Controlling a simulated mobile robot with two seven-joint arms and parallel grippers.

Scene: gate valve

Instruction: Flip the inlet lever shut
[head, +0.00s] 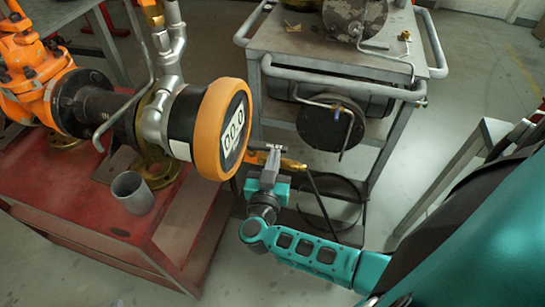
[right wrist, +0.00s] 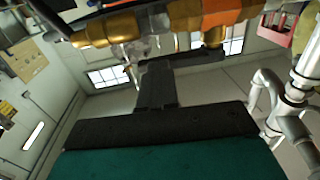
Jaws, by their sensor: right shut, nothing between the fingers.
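My right gripper (head: 272,158) is shut and empty, pointing up just right of the round gauge (head: 225,128) with the orange rim. A small brass and orange fitting (head: 292,164) shows right behind its fingers; I cannot tell whether they touch. This may be part of the inlet lever, whose position I cannot make out. In the right wrist view, my shut fingers (right wrist: 157,85) reach up toward a row of brass fittings (right wrist: 125,28) with an orange part (right wrist: 220,14). My left gripper is not in view.
An orange valve (head: 30,65) and flanged pipe stand on a red bench (head: 50,205) at left, with a grey cup (head: 132,192) near its edge. A grey cart (head: 290,45) stands behind my gripper.

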